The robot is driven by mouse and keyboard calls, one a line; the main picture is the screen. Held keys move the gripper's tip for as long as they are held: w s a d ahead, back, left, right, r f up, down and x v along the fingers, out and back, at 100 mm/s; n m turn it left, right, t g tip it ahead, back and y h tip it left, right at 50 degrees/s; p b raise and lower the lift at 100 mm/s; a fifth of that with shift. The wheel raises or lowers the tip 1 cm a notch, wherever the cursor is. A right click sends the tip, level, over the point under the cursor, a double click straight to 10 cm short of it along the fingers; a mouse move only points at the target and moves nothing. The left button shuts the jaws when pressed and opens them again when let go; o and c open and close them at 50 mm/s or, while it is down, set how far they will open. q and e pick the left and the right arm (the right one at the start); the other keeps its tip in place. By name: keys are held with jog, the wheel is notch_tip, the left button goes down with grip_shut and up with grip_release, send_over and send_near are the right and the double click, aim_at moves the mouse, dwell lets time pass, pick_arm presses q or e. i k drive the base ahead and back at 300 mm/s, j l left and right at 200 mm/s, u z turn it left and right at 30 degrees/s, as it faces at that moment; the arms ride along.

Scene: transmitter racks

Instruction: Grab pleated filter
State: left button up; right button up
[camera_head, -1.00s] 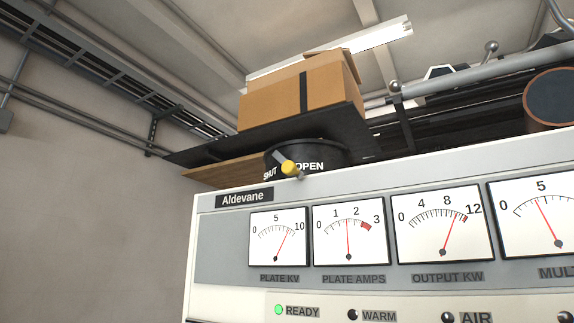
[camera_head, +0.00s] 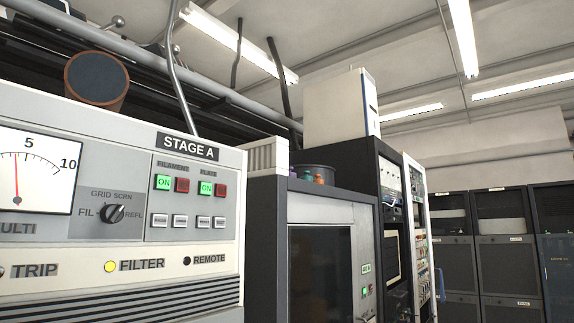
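A pale block with upright ribs (camera_head: 268,157) stands on top of the equipment just right of the STAGE A cabinet. It looks like the pleated filter, but it is small in view and its lower part is hidden. Neither of my grippers is in view.
The STAGE A cabinet (camera_head: 120,285) fills the near left, with a lit yellow FILTER lamp (camera_head: 110,267). A dark tub with small coloured items (camera_head: 313,174) and a tall white box (camera_head: 337,108) stand on units further right. Dark racks (camera_head: 505,265) line the far right.

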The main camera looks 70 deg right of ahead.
aim_at(269, 156)
jog(key=z, duration=2.05)
jog(key=i+l+u, duration=0.1)
jog(key=l+u, duration=0.7)
jog(key=u, duration=0.2)
jog(key=l+u, duration=0.1)
jog(key=l, duration=0.45)
jog(key=l+u, duration=0.1)
jog(key=l, duration=0.4)
jog(key=k+l+u, duration=0.1)
jog(key=l, duration=0.45)
jog(key=l+u, duration=0.15)
jog(key=l, duration=0.4)
jog(key=k+l+u, duration=0.1)
jog(key=l, duration=0.4)
